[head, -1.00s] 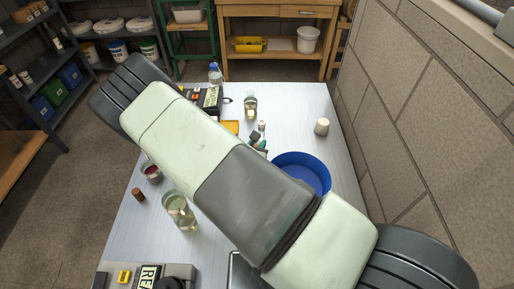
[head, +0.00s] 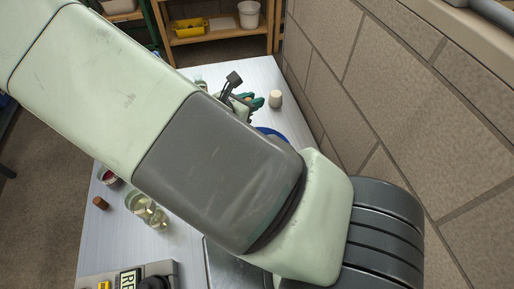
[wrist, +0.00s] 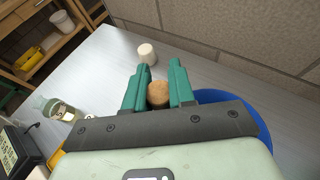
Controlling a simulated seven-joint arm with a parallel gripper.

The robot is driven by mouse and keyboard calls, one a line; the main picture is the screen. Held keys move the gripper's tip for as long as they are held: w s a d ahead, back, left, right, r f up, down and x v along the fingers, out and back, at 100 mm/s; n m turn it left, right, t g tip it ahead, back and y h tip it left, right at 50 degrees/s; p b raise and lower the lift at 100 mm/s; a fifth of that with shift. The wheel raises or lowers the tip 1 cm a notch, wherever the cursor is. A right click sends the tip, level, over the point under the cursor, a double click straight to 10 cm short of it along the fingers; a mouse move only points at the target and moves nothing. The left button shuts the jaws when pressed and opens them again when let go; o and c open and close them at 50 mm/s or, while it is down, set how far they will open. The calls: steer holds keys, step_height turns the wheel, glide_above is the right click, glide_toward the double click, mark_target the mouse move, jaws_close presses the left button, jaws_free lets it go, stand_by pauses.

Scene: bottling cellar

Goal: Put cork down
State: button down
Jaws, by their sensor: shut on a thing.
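My gripper (wrist: 158,88) has two green fingers, closed on a tan cork (wrist: 159,95) whose round end shows between them in the wrist view. In the head view my gripper (head: 253,101) is partly hidden behind my arm, and the held cork cannot be made out. It is over the far right part of the pale table (wrist: 95,65). I cannot tell whether the cork touches the table. A cream cylinder (wrist: 146,53) stands upright just beyond the fingertips; it also shows in the head view (head: 275,98).
A blue bowl (wrist: 250,115) is partly hidden behind my gripper. A glass vessel (wrist: 60,110) stands to its left. Glassware (head: 147,210) and a brown cork-like piece (head: 100,203) are at the table's left. A block wall (head: 400,110) runs along the right. Table around the cream cylinder is clear.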

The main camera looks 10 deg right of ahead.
steer(key=s+d+m+g+h, duration=0.3)
steer(key=s+m+g, duration=0.3)
steer(key=s, duration=0.3)
steer(key=shift+g, duration=0.3)
step_height(320, 180, down, 9)
steer(key=shift+f, duration=0.1)
steer(key=shift+f, duration=0.6)
steer(key=c, duration=1)
jaws_free()
steer(key=shift+o, duration=0.2)
